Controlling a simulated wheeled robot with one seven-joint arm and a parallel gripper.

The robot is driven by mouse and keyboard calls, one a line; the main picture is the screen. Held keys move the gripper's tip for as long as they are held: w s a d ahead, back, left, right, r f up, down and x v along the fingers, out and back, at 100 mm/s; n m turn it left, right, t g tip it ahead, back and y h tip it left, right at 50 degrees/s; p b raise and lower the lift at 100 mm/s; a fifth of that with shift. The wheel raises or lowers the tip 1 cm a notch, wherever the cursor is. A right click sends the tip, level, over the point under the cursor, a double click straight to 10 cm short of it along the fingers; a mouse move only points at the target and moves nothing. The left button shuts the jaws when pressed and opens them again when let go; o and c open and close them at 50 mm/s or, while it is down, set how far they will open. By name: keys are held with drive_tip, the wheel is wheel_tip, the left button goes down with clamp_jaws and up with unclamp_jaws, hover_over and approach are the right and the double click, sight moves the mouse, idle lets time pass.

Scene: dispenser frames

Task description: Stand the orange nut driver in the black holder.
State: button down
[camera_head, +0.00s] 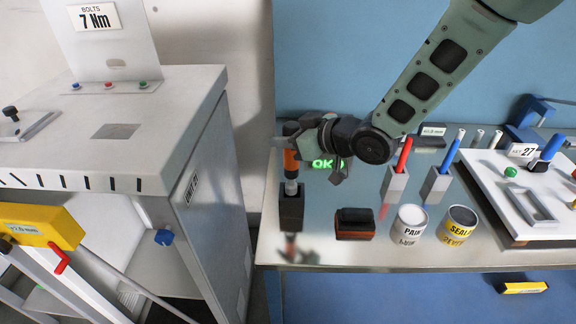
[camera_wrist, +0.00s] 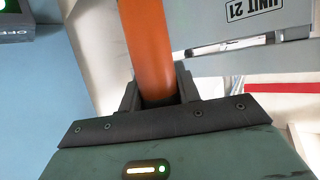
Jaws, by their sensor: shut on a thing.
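The orange nut driver (camera_head: 291,160) is upright in my gripper (camera_head: 289,142) at the left end of the bench. The wrist view shows its orange handle (camera_wrist: 147,45) between my two dark fingers (camera_wrist: 160,92), which are shut on it. The black holder (camera_head: 291,208) is a dark block standing on the bench directly below the driver. The driver's grey lower end meets the holder's top in the head view. The tip is hidden, and I cannot tell how deep it sits. The holder is not seen in the wrist view.
A red-handled tool (camera_head: 404,155) and a blue-handled tool (camera_head: 449,152) stand in grey holders to the right. A black and orange block (camera_head: 356,224), a paint can (camera_head: 409,226) and a sealant can (camera_head: 458,224) stand near the front. A grey cabinet (camera_head: 150,150) is left.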

sight(286, 159)
drive_tip(key=shift+f+p, duration=0.65)
drive_tip(key=shift+f, duration=2.4)
drive_tip(key=c, duration=1)
unclamp_jaws()
